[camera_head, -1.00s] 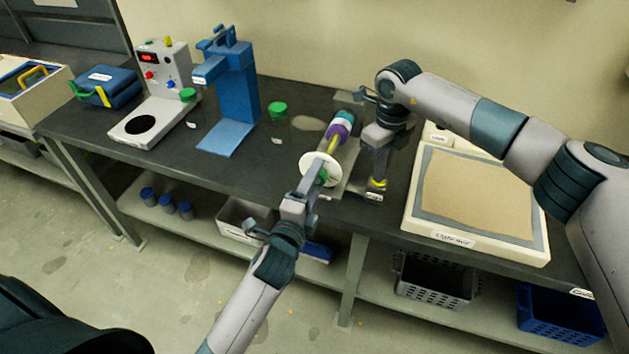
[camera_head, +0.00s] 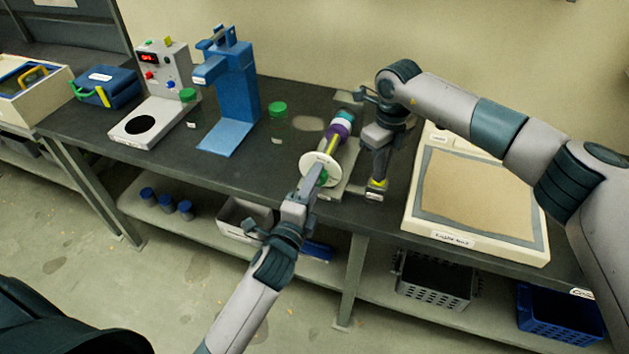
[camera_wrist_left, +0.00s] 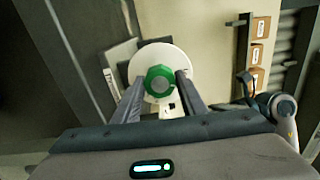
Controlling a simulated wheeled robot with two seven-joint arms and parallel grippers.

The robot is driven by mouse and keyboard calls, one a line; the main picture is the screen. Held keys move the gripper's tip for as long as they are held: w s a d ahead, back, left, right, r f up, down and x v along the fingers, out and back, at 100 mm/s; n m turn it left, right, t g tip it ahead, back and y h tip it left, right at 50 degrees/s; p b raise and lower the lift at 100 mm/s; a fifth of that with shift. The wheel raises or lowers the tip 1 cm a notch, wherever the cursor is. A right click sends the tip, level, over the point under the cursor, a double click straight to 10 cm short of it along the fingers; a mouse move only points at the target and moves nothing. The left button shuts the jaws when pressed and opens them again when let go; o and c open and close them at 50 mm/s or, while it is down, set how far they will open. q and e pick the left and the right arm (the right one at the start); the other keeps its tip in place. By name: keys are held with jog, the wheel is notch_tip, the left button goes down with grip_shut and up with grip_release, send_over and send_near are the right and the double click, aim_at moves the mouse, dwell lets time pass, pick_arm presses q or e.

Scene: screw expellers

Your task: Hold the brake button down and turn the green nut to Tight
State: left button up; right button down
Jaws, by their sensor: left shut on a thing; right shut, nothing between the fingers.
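The screw expeller lies at the front middle of the bench, with a white round plate (camera_head: 313,168) facing me and a purple and teal barrel (camera_head: 341,130) behind it. My left gripper (camera_head: 316,180) is shut on the green nut (camera_wrist_left: 160,84) at the plate's centre; in the left wrist view its fingers stand on both sides of the nut. In the head view the nut is mostly hidden by the gripper. My right gripper (camera_head: 376,182) is shut and points down just right of the expeller, with yellow at its tips. The brake button cannot be made out, and the tips may hide it.
A sand-coloured tray with a pale frame (camera_head: 408,222) stands right of my right gripper. Left of the expeller are a green-lidded jar (camera_head: 278,128), a blue press (camera_head: 243,95) and a white device with a red display (camera_head: 160,75). The bench between jar and expeller is clear.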

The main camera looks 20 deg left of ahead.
pick_arm(q)
jog(key=m, duration=0.7)
jog(key=o, duration=0.8)
jog(key=n, duration=0.7)
jog(key=shift+n, duration=0.3)
